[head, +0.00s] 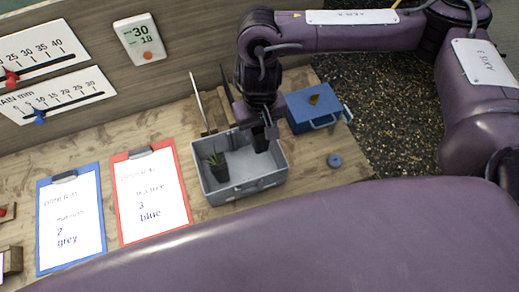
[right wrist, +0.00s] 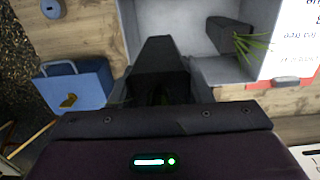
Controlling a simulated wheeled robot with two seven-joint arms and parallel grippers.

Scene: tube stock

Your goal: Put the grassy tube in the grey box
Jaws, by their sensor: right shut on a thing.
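The grey box (head: 254,184) stands on the wooden bench and also shows in the right wrist view (right wrist: 219,70). Inside it, on the left, is a dark tube with spiky grass-like leaves (head: 218,168); in the right wrist view this grassy tube (right wrist: 228,36) lies toward the right. My right gripper (head: 262,132) is shut on another dark tube (right wrist: 160,62), over the right part of the box. The held tube's lower end is within the box outline; I cannot tell whether it touches the floor. Its plant is mostly hidden by the gripper. My left gripper is out of view.
A blue box (head: 308,110) with a handle and a small brown piece on top stands right of the grey box. A blue disc (head: 335,160) lies nearby. A blue clipboard (head: 70,215) and a red clipboard (head: 150,195) lie to the left.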

